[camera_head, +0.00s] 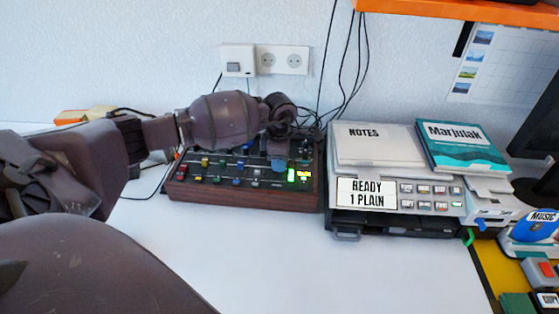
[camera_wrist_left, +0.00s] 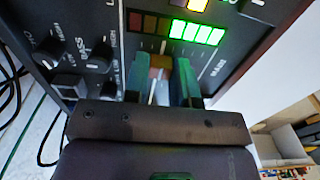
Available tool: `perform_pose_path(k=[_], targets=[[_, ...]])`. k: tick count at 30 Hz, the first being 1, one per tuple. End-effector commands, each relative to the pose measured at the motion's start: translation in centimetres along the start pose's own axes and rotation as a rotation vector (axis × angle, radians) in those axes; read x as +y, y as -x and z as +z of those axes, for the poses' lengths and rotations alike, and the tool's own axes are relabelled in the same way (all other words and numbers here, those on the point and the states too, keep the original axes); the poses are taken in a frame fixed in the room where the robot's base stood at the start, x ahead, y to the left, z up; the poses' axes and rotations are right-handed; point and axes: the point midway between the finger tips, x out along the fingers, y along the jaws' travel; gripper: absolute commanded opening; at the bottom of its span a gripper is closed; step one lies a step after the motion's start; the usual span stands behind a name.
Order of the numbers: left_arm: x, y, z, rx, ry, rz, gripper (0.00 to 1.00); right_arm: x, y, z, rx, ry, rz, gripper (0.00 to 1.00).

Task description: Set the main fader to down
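The mixer (camera_head: 240,195) is a dark panel in a wooden case on the white desk, with knobs, coloured fader caps and green level lights. My left gripper (camera_head: 278,160) points down over its right part, beside the lights. In the left wrist view, the gripper's (camera_wrist_left: 165,78) two teal fingers stand on either side of an orange-brown fader cap (camera_wrist_left: 160,66), next to the MAIN label (camera_wrist_left: 216,68). A pale slot shows below the cap. I cannot tell whether both fingers press on it. In the head view the gripper hides the cap. My right gripper is not in view.
A printer (camera_head: 393,222) with notes and a teal book (camera_head: 463,146) on top stands close to the mixer's right side. The desk in front is clear. A music disc (camera_head: 541,226) sits at far right.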

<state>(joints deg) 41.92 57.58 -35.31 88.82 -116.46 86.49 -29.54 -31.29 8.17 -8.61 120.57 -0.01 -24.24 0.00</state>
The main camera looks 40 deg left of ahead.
Motion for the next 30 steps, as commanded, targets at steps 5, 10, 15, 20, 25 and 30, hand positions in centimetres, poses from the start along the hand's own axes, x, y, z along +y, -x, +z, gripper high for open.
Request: perform_pose_path(k=[5, 10, 15, 20, 25, 30], targets=[[0.0, 0.0, 0.0, 0.0, 0.0, 0.0, 0.0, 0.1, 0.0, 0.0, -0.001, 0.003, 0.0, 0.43], [-0.1, 0.0, 0.0, 0.0, 0.0, 0.0, 0.0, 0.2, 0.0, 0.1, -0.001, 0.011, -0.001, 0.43], [-1.3, 0.4, 0.0, -0.001, -0.001, 0.004, 0.0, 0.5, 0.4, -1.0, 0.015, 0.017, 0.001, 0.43], [-3.4, 0.5, 0.0, -0.002, -0.002, 0.004, 0.0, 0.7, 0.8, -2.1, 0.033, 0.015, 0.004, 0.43], [-4.0, 0.1, 0.0, 0.0, 0.0, 0.0, 0.0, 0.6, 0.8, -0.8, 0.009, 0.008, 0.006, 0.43], [-3.9, 0.0, 0.0, 0.0, 0.0, 0.0, 0.25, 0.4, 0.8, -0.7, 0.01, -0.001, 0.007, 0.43]])
